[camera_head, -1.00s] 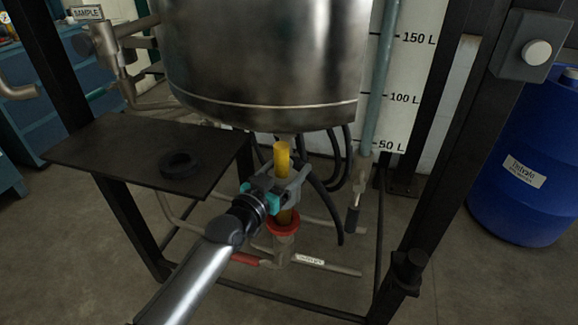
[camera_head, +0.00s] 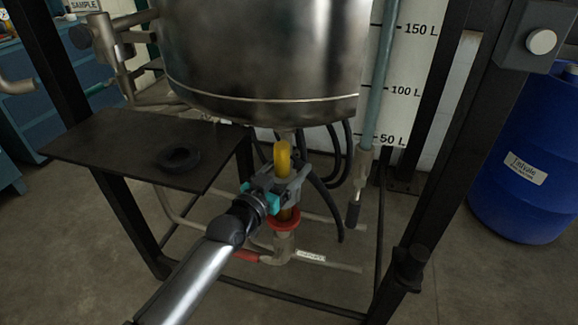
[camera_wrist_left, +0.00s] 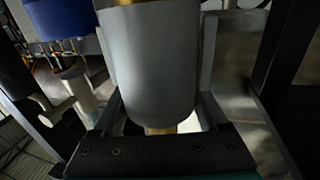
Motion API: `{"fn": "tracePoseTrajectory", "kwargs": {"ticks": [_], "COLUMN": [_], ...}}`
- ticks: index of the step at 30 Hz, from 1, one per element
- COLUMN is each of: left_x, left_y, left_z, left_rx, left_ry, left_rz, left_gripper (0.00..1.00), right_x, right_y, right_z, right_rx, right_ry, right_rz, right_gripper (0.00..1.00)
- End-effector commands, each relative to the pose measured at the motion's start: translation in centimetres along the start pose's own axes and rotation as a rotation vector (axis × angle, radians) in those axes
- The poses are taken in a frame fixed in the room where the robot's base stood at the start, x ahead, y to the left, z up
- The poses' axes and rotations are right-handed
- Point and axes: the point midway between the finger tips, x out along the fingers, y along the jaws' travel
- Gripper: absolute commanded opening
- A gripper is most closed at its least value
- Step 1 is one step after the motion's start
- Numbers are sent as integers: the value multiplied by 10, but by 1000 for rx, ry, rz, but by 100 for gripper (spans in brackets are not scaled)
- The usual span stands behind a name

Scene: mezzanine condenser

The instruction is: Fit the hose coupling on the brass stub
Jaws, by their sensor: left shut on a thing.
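My left gripper (camera_head: 284,188) is shut around a grey cylinder, the hose coupling, which fills the left wrist view (camera_wrist_left: 150,65). A yellow, round-topped piece (camera_head: 283,158) stands up out of the grip under the steel vessel. A brass-coloured length (camera_head: 285,213) shows just below the fingers, above a red ring (camera_head: 284,223) on the upright pipe. The fingers hide much of the join, so I cannot tell how far the coupling sits on the brass stub. My right gripper is out of view.
The steel vessel (camera_head: 262,60) hangs close above. A dark shelf (camera_head: 110,140) with a black ring (camera_head: 178,159) is at left. Black hoses (camera_head: 327,195) hang just behind the gripper. Frame posts (camera_head: 430,170) stand at right, with a blue drum (camera_head: 525,165) beyond.

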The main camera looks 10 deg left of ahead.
Motion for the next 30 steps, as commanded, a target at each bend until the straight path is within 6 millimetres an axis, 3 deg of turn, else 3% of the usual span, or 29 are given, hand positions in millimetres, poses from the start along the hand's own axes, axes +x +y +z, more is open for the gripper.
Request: {"fn": "tracePoseTrajectory", "kwargs": {"ticks": [30], "left_x": [0], "left_y": [0], "left_z": [23], "left_rx": [1], "left_ry": [6], "left_rz": [-1], "left_gripper": [0], "right_x": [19], "right_y": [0], "right_z": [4], "right_rx": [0], "right_ry": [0], "right_rz": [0], "right_gripper": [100]}}
